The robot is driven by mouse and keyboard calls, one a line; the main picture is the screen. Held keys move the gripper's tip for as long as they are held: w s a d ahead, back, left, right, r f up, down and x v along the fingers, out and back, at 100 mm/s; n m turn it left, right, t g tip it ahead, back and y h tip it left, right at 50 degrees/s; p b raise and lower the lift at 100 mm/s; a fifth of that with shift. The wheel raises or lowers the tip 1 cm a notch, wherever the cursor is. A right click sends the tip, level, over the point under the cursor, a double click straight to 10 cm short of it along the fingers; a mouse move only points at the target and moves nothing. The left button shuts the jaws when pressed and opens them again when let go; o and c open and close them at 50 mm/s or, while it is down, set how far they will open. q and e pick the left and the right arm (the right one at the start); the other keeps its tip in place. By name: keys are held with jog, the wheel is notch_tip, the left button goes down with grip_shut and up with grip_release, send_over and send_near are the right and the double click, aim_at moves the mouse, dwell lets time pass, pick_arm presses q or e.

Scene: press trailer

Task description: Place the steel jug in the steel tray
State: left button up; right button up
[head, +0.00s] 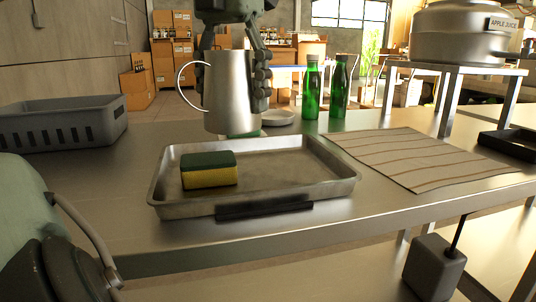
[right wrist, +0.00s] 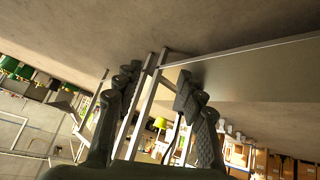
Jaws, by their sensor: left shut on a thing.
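The steel jug (head: 229,98) is upright in the head view, with its handle on the left. My left gripper (head: 236,80) is shut on the jug from above and behind, with fingers at its sides. The jug appears held up near the back rim of the steel tray; the exact gap is unclear. The steel tray (head: 290,183) lies on the steel table and has a dark label on its front. A green and yellow sponge (head: 209,171) lies in its left part. My right gripper (right wrist: 158,95) is open and empty in the right wrist view.
A grey crate (head: 62,125) stands at the left. Two green bottles (head: 312,92) and a small dish (head: 278,118) are behind the tray. A striped cloth (head: 423,157) lies to its right. A juice pot (head: 463,35) stands on a raised stand. The tray's right part is clear.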

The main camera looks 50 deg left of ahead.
pick_arm(q)
jog(key=w+f, duration=0.2)
jog(key=w, duration=0.1)
jog(key=w+d+f, duration=0.1)
jog(key=w, duration=0.2)
jog(key=w+f, duration=0.2)
jog(key=w, duration=0.1)
jog(key=shift+w+d+f, duration=0.1)
jog(key=shift+d+f, duration=0.05)
jog(key=shift+f, duration=0.2)
jog(key=shift+w+f, duration=0.1)
jog(key=shift+f, duration=0.15)
notch_tip(320, 180, down, 3)
jog(key=shift+f, duration=0.3)
pick_arm(e)
jog(key=shift+w+a+r+t+y, duration=0.3)
jog(key=shift+w+a+r+t, duration=0.1)
jog(key=shift+w+a, duration=0.15)
pick_arm(q)
jog(key=o, duration=1.3)
jog(key=shift+o, duration=0.2)
pick_arm(e)
jog(key=shift+w+a, duration=0.1)
